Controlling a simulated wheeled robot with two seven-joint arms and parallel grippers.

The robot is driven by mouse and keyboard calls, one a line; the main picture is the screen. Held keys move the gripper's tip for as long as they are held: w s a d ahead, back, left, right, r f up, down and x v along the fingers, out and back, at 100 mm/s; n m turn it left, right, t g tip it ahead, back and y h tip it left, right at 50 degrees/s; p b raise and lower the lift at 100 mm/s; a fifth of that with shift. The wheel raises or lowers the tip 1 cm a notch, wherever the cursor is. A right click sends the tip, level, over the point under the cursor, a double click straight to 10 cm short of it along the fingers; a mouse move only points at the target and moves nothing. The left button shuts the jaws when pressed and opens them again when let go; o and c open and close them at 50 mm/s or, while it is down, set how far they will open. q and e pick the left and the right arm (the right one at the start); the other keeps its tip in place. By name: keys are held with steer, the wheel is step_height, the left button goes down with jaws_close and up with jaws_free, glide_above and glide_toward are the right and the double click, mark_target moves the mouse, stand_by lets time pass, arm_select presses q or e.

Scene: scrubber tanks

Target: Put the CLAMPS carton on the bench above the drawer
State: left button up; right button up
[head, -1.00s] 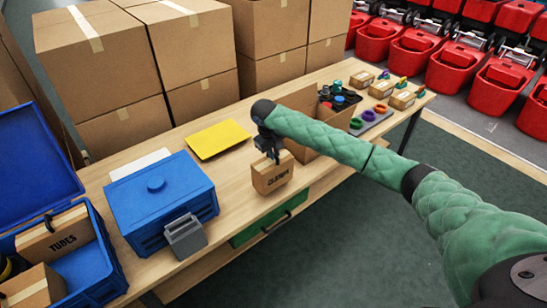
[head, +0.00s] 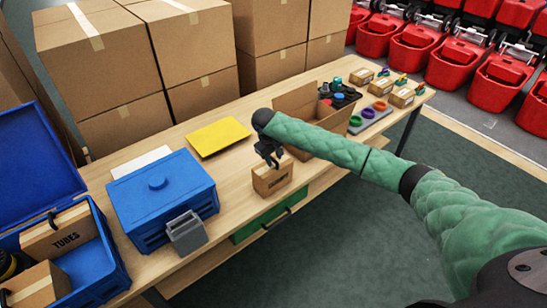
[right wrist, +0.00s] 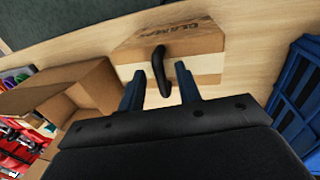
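The CLAMPS carton (head: 273,181) is a small brown box with dark lettering and a dark handle on top. It stands upright on the wooden bench (head: 240,168), near the front edge, above the green drawer (head: 262,222). My right gripper (head: 271,160) is just above the carton. In the right wrist view the carton (right wrist: 195,48) lies beyond my fingers (right wrist: 160,88), which are apart on either side of the dark handle (right wrist: 163,68). The fingers do not appear to press on the handle. My left gripper is out of view.
A blue toolbox (head: 160,200) and a yellow sheet (head: 219,137) lie left of the carton. An open cardboard box (head: 300,102) stands close behind it to the right. Small cartons and a tray of coloured rings (head: 370,117) are at the right end. Large boxes stand behind the bench.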

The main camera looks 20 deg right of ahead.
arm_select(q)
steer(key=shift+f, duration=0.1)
arm_select(e)
steer(key=shift+r, duration=0.15)
